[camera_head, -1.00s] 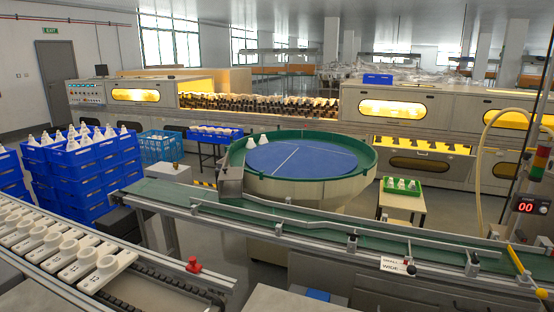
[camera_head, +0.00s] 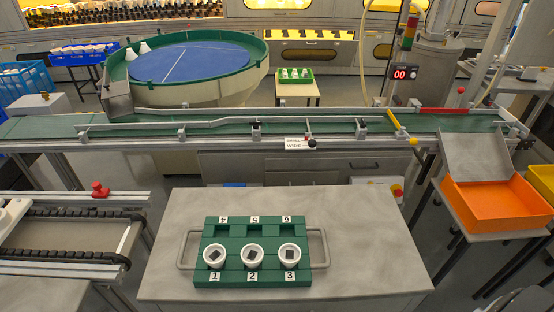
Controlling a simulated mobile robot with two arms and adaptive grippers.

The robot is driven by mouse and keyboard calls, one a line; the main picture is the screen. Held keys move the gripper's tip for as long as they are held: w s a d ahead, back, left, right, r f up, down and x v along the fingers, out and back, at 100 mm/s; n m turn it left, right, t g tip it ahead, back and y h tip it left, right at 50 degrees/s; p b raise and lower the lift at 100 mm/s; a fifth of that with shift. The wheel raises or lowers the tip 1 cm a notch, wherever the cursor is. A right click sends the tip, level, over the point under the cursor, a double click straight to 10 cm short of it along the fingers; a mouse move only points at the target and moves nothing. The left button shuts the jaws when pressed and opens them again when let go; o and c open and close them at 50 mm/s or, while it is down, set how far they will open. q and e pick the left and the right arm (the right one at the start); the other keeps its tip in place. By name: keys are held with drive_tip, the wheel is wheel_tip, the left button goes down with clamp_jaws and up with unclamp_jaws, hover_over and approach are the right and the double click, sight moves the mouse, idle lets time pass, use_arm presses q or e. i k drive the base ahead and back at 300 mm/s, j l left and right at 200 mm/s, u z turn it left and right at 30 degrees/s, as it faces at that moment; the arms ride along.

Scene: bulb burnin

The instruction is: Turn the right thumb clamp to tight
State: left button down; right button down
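A conveyor (camera_head: 210,122) with a green belt and metal guide rails runs across the view. Small dark clamp-like fittings sit on its near rail, one left of centre (camera_head: 256,129) and one farther right (camera_head: 361,128). They are too small to tell how tight they are or for certain which is the right thumb clamp. A black knob (camera_head: 311,143) sits beside a small white label (camera_head: 298,144) on the near edge. Neither of my grippers shows in the head view.
A grey table (camera_head: 170,270) in front carries a green numbered tray (camera_head: 253,231) with white cups in places 1, 2 and 3. An orange bin (camera_head: 490,205) stands at the right. A round feeder (camera_head: 258,75) with a blue disc is behind. A red "00" display (camera_head: 400,73) stands beyond the conveyor.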

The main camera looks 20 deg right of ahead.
sight(362, 125)
drive_tip(key=k+l+u, duration=0.1)
drive_tip(key=l, duration=0.4)
drive_tip(key=k+l, duration=0.3)
drive_tip(key=l, duration=0.15)
drive_tip(key=k+l+u, duration=0.15)
drive_tip(key=l, duration=0.3)
drive_tip(key=k+l+u, duration=0.1)
drive_tip(key=k+l, duration=0.5)
drive_tip(key=l, duration=0.25)
drive_tip(key=l+u, duration=0.4)
drive_tip(key=l, duration=2.15)
drive_tip(key=i+j, duration=0.1)
drive_tip(key=j, duration=0.2)
drive_tip(key=i+j, duration=0.15)
drive_tip(key=j, duration=0.15)
drive_tip(key=i+j, duration=0.1)
drive_tip(key=j, duration=0.15)
